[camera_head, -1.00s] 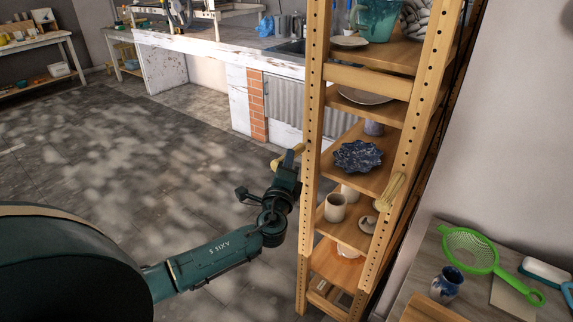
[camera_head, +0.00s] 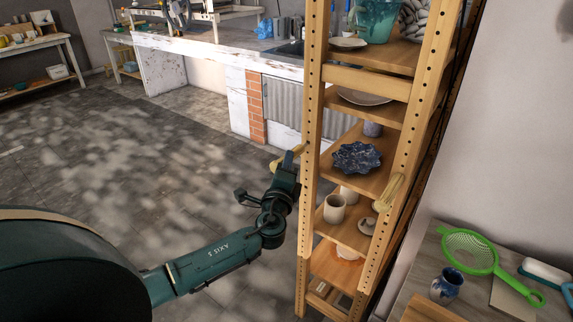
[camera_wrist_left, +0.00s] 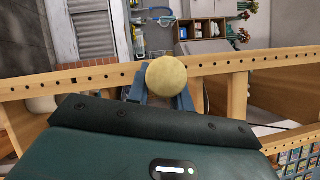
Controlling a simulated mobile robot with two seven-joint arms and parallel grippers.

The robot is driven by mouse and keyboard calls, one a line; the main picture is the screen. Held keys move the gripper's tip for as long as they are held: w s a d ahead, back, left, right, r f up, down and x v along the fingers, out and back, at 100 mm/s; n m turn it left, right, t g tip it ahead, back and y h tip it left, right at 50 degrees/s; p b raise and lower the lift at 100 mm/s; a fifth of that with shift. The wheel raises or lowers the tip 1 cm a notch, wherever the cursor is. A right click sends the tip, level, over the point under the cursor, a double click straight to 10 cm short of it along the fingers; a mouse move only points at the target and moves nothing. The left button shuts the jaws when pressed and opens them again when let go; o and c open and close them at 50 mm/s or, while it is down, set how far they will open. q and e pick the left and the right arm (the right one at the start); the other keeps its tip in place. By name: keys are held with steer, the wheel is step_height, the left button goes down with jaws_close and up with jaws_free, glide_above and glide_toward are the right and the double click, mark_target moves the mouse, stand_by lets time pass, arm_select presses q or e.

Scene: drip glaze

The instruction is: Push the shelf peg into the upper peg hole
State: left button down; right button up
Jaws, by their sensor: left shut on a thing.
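My left gripper (camera_head: 287,167) is shut on a pale yellow shelf peg (camera_head: 278,164), close to the left front post (camera_head: 312,110) of the tall wooden shelf. In the left wrist view the peg's round end (camera_wrist_left: 166,77) faces the camera between the blue-grey fingers (camera_wrist_left: 184,101), in front of a wooden rail (camera_wrist_left: 80,80) with a row of dark holes. The peg's far end is hidden, and I cannot tell whether it touches the post. Small dark holes run up both posts; I cannot tell which is the upper peg hole. My right gripper is out of view.
A similar yellow piece (camera_head: 390,193) sits at the right front post. The shelf boards hold a blue ruffled dish (camera_head: 357,158), a cup (camera_head: 334,208) and other pottery. A table (camera_head: 480,296) with a green strainer (camera_head: 469,250) stands right. The floor to the left is clear.

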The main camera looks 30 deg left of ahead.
mark_target(295, 158)
arm_select(q)
steer(key=shift+w, duration=0.1)
stand_by(0.5)
steer(key=shift+w+d+b, duration=0.1)
steer(key=shift+w+b, duration=1.1)
steer(key=shift+w, duration=0.55)
stand_by(0.4)
stand_by(0.5)
steer(key=c, duration=1.2)
jaws_free()
steer(key=shift+o, duration=0.2)
steer(key=r+v, duration=0.1)
steer(key=v, duration=0.5)
steer(key=shift+f, duration=0.5)
